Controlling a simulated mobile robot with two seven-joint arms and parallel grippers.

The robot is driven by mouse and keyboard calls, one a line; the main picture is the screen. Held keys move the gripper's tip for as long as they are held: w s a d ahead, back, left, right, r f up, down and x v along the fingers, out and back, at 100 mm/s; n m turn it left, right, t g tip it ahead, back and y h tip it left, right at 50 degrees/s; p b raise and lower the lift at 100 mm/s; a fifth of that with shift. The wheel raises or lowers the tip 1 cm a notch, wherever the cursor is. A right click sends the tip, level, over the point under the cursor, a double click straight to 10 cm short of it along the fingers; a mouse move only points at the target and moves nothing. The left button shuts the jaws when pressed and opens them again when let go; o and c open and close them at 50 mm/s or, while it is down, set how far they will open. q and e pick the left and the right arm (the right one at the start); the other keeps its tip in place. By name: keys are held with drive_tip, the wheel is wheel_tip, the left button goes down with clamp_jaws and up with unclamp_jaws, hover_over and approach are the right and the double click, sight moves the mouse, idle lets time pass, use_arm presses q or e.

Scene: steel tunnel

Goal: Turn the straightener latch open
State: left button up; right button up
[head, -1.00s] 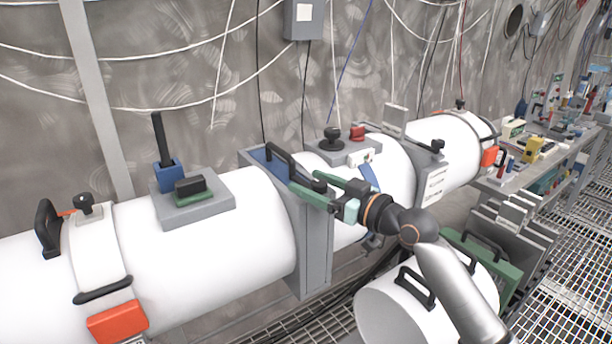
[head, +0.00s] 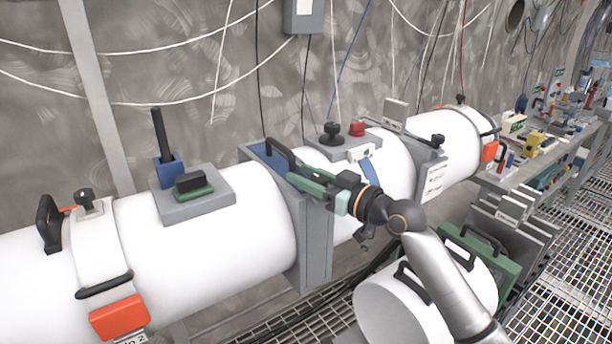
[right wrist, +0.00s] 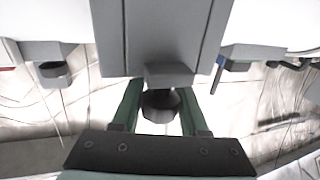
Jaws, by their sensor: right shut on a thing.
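My right gripper (head: 306,181), with green fingers, is at the right side of the grey flange box (head: 316,240) between the white tube sections. In the right wrist view it (right wrist: 160,112) is shut on a dark round knob (right wrist: 161,102). The knob sits below a grey block on the grey box and appears to be the straightener latch. In the head view the knob is hidden by the gripper, so its turn angle cannot be told. My left gripper is not in view.
A black knob (head: 332,133) and a red button (head: 357,129) stand on the tube behind my gripper. A loose white cylinder (head: 385,312) lies below my arm. A cluttered bench (head: 530,170) is at the right. The grated floor (head: 560,290) has free room.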

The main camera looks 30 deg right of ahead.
clamp_jaws()
idle(0.8)
